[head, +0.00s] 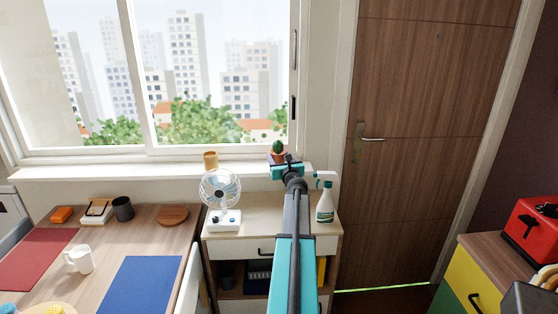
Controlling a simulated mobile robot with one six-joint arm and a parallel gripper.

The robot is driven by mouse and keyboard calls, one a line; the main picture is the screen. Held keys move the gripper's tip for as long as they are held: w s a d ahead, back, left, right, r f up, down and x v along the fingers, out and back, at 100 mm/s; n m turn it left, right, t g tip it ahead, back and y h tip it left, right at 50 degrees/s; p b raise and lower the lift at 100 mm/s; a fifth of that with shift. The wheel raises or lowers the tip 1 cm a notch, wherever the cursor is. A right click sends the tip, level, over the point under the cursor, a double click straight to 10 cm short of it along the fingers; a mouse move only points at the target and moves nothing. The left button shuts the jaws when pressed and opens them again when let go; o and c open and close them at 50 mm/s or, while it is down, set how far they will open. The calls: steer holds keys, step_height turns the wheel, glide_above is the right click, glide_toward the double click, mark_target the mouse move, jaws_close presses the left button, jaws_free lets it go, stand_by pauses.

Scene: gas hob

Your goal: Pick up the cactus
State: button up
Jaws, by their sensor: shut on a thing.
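The cactus (278,147) is a small green plant in an orange-brown pot, in the head view just above the right part of the windowsill. My gripper (283,166), at the end of my teal and black arm, is at the pot and shut on it. The gripper hides the lower part of the pot. I cannot tell whether the pot touches the sill.
A white fan (221,197) and a spray bottle (325,202) stand on the cabinet (258,215), either side of my arm. A tan cup (210,159) stands on the windowsill (130,172). A table with a white mug (80,260) is at left. A wooden door (425,120) is at right.

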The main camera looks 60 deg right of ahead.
steer(key=shift+r, duration=1.4)
steer(key=w+a+r+b+v, duration=0.1)
steer(key=v, duration=1.5)
steer(key=shift+b, duration=0.3)
steer(key=shift+r, duration=0.1)
steer(key=shift+w, duration=0.1)
